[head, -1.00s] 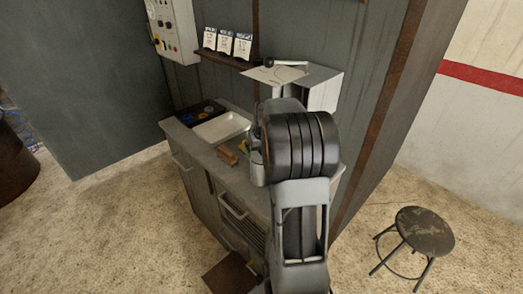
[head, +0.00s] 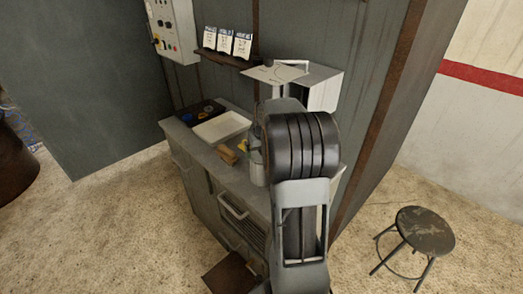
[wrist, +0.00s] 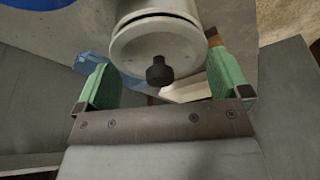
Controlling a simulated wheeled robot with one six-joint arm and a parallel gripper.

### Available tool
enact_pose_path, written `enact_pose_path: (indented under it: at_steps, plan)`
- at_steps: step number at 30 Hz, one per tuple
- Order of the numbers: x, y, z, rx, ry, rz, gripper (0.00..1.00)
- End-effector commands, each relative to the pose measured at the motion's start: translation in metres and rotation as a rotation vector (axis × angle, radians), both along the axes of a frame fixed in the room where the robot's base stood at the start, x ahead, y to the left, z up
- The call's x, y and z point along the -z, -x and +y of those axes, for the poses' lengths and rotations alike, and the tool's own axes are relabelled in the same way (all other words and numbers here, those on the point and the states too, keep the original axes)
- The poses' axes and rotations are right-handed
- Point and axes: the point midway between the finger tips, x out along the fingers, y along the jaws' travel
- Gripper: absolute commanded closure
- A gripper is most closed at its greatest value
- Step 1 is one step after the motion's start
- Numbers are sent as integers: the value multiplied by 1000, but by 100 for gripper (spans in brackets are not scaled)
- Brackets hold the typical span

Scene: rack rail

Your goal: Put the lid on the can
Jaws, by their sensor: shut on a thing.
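The lid (wrist: 158,50) is a pale round disc with a black knob (wrist: 158,72) in the wrist view. A pale cylindrical shape (wrist: 150,8) shows just beyond the lid and looks like the can. I cannot tell whether lid and can touch. In the head view my own arm hides the gripper, the lid and most of the spot around them.
The grey counter (head: 200,151) holds a white tray (head: 221,128), a brown block (head: 228,155) and a small yellow thing (head: 243,145). A white box-like unit (head: 322,90) stands at the back right. A stool (head: 426,232) stands on the floor at the right.

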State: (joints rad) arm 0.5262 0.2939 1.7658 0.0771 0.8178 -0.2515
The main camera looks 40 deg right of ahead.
Motion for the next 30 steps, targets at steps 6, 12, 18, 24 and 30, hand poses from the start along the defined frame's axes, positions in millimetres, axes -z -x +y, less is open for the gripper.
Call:
enact_pose_path:
  at_steps: [6, 12, 18, 24, 30]
  plan:
    - [0, 0, 0, 0, 0, 0, 28]
    - [0, 0, 0, 0, 0, 0, 28]
    - [1, 0, 0, 0, 0, 0, 28]
    - [1, 0, 0, 0, 0, 0, 28]
    - [1, 0, 0, 0, 0, 0, 0]
